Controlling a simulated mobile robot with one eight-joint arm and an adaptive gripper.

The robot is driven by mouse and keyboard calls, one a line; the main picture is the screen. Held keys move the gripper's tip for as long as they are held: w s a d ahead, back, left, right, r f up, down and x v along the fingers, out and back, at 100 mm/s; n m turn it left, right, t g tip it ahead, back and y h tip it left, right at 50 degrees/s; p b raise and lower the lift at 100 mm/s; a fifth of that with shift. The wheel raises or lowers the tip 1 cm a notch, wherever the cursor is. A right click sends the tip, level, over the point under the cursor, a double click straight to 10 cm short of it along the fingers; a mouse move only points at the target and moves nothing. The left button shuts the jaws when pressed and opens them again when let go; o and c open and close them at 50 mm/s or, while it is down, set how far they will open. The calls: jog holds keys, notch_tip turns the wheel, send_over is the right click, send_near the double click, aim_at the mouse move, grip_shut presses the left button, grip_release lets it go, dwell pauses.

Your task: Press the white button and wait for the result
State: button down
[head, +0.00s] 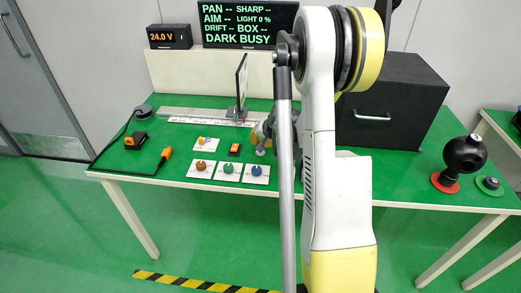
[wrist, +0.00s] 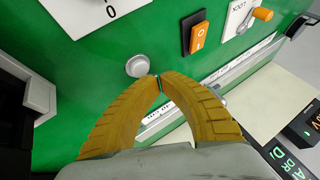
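The round white button (wrist: 138,66) sits on the green tabletop in the wrist view. My gripper (wrist: 158,82) has two ridged yellow-orange fingers whose tips meet, with nothing visible between them. The tips are just beside the button in the picture; I cannot tell whether they touch it or hover above it. In the head view my arm hides most of my gripper. The display (head: 247,25) reads DARK BUSY and LIGHT 0 %, with dashes for PAN, AIM, SHARP, DRIFT and BOX.
An orange rocker switch (wrist: 198,36) and a card with an orange lever (wrist: 262,14) lie near the button. Three knob cards (head: 228,172) stand along the front. A black box (head: 392,105) with a handle is at right. A dark upright panel (head: 241,82) stands on the rail.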

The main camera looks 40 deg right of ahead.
jog(key=shift+r+p, duration=1.7)
jog(key=shift+r, duration=0.85)
jog(key=s+a+r+n, duration=0.3)
jog(key=a+r, duration=0.4)
jog(key=a, duration=0.3)
jog(key=s+a+r+n, duration=0.2)
jog(key=a+r, duration=0.4)
jog(key=a, duration=0.4)
jog(key=s+a+r+n+y, duration=0.1)
jog(key=s+a+n, duration=0.5)
jog(key=s+a, duration=0.8)
jog(key=shift+s+a+r+n+y, duration=0.2)
jog(key=shift+s+r+n+y, duration=0.1)
jog(key=shift+s+r, duration=0.7)
